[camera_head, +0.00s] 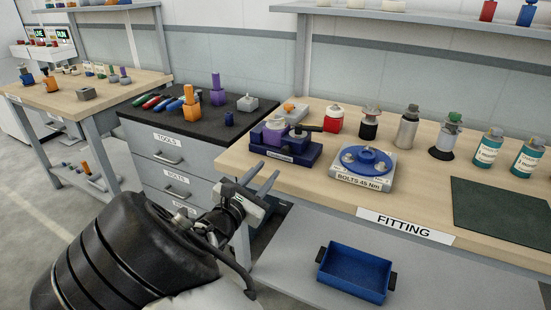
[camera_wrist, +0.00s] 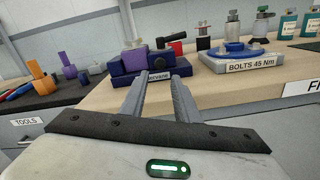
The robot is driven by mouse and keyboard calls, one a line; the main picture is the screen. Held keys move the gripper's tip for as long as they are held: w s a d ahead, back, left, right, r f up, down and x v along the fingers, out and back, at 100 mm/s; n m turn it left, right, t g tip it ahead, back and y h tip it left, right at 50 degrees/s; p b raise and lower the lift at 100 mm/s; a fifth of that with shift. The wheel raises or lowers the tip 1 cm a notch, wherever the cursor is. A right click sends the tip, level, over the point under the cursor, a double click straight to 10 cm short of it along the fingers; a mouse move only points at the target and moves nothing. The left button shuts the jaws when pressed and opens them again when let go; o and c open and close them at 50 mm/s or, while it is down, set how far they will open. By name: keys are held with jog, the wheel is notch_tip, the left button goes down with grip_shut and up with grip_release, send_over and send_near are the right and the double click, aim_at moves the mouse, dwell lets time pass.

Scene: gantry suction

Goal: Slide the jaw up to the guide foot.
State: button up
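A dark blue vise-like fixture (camera_head: 285,151) with a label on its front stands at the left end of the fitting bench. It holds a purple block (camera_head: 274,131) and has a black handle to the right. In the wrist view the fixture (camera_wrist: 128,78) is straight ahead, with blue blocks around the purple part (camera_wrist: 134,59). I cannot tell for certain which block is the jaw or which part is the guide foot. My gripper (camera_head: 269,168) is open and empty, in front of the bench's left end. In the wrist view its fingers (camera_wrist: 160,77) point at the fixture and hide part of its label.
A grey plate marked BOLTS 45 Nm with a blue flange (camera_head: 367,158) stands right of the fixture. A black-topped drawer cabinet (camera_head: 165,130) is at left. A blue tray (camera_head: 352,274) lies on the lower shelf.

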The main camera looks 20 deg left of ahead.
jog(key=s, duration=0.6)
jog(key=shift+a+p, duration=0.25)
jog(key=shift+p, duration=0.1)
jog(key=shift+s, duration=0.1)
jog(key=w+d+r+m+g+h, duration=0.2)
jog(key=d+m+g+h, duration=0.3)
jog(key=d, duration=0.8)
jog(key=w+d+r+m+g+h, duration=0.15)
jog(key=d+m+g, duration=0.25)
jog(key=d+m, duration=0.55)
jog(key=s+d+r+m+g+y, duration=0.25)
jog(key=s+d+m, duration=0.2)
jog(key=d, duration=0.45)
jog(key=s+d+r+m+g+y, duration=0.1)
jog(key=s+d+m+g, duration=0.25)
jog(key=s+d, duration=0.4)
jog(key=s+d+r+m+t+y, duration=0.3)
jog(key=s+r+m+y, duration=0.15)
jog(key=s+m, duration=0.45)
notch_tip(320, 180, up, 23)
jog(key=p, duration=2.1)
jog(key=shift+f+p, duration=0.2)
jog(key=shift+p, duration=0.2)
